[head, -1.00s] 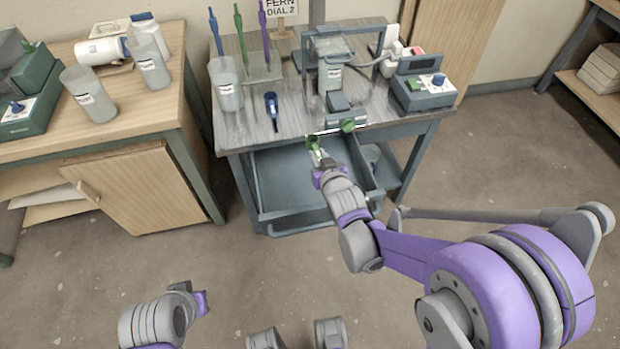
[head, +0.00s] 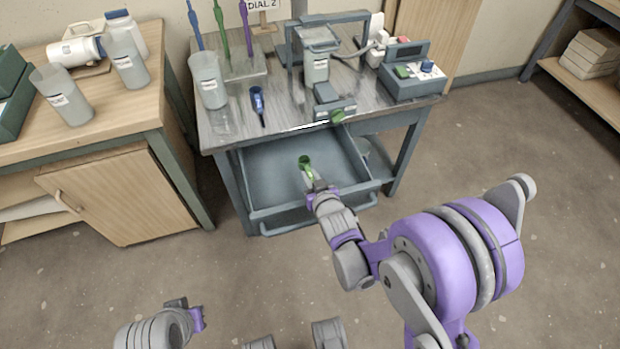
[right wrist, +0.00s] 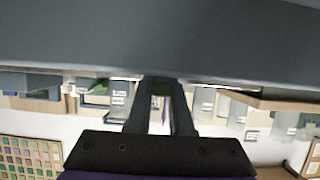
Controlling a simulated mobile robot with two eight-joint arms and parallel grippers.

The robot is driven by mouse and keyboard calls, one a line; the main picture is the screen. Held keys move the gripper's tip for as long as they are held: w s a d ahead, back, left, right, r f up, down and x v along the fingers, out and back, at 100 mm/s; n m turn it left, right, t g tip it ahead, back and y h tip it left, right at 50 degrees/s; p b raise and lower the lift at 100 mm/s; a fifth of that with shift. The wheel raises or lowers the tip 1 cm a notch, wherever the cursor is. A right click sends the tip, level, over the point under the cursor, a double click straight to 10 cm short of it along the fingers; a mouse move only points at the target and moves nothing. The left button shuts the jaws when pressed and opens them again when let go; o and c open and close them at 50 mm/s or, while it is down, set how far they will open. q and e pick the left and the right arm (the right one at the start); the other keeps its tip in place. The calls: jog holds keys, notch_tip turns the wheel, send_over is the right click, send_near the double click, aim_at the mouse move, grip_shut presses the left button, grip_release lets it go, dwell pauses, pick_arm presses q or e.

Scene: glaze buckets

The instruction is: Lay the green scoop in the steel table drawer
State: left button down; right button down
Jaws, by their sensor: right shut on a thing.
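The green scoop (head: 305,162) is held in my right gripper (head: 318,184). In the head view it shows against the open drawer (head: 272,178) of the steel table (head: 225,128). The drawer is pulled out, and its visible floor looks empty. I cannot tell whether the scoop touches the floor. In the right wrist view the fingers (right wrist: 160,95) close around a bit of green (right wrist: 161,88), and a dark grey surface fills the top. My left gripper (head: 196,315) is low in the head view, away from the table; its jaws are unclear.
A wooden bench (head: 100,130) is at left. The floor in front is clear.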

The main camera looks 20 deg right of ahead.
jog(key=shift+f, duration=0.35)
jog(key=shift+f+b, duration=0.5)
jog(key=c, duration=0.8)
grip_release()
jog(key=shift+r, duration=0.1)
